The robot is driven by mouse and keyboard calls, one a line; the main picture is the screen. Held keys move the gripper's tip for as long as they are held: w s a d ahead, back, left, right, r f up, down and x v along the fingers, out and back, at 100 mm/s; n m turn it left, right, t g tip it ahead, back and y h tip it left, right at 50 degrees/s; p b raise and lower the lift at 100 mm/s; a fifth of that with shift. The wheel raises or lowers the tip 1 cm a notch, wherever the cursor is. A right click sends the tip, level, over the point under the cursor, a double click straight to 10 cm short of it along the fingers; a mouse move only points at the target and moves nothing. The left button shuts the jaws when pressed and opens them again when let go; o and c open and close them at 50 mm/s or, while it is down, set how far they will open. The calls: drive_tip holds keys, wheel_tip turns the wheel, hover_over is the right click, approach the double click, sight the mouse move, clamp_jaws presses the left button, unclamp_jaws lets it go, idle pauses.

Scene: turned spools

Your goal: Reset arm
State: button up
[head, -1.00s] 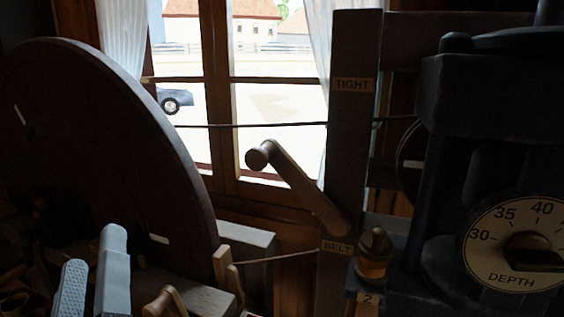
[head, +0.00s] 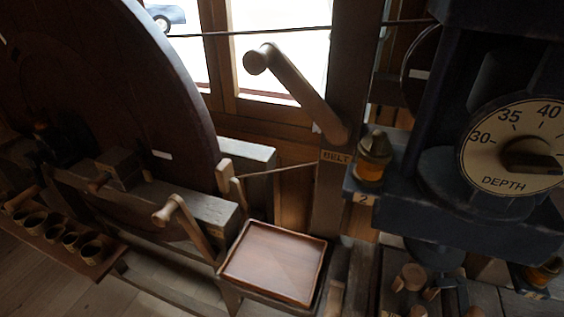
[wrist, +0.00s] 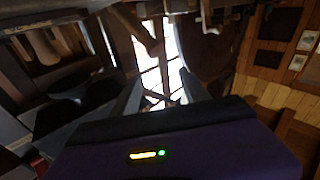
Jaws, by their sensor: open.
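My gripper (wrist: 162,92) shows only in the wrist view. Its two grey fingers stand well apart, and nothing is between them. The bright window (wrist: 158,45) shows behind the gap, some way off. The purple and black wrist housing (wrist: 175,145), with a small yellow and green light, fills the lower middle of that view. In the head view no part of my gripper is visible.
In the head view, a large dark wheel (head: 110,90) stands left and a wooden crank (head: 295,90) sits on a post. A machine with a depth dial (head: 515,145) stands right. A wooden tray (head: 275,262) lies low in the middle. Several small cups (head: 72,242) stand lower left.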

drive_tip(key=s+d+f+m+g+h, duration=0.1)
drive_tip(key=s+d+f+h, duration=0.1)
drive_tip(key=s+d, duration=0.1)
drive_tip(key=s+d+f+m+g+h, duration=0.1)
drive_tip(key=s+d+f+m+h, duration=0.1)
drive_tip(key=s+d, duration=0.2)
drive_tip(key=s+d+f+m+g+h, duration=0.1)
drive_tip(key=s+d+f+m+h, duration=0.1)
drive_tip(key=s, duration=0.3)
drive_tip(key=shift+s+d+f+h, duration=0.15)
drive_tip(key=shift+d+f, duration=0.1)
drive_tip(key=shift+d, duration=0.2)
drive_tip(key=shift+s+d+f+h, duration=0.15)
drive_tip(key=shift+d+f, duration=0.1)
drive_tip(key=shift+d, duration=0.15)
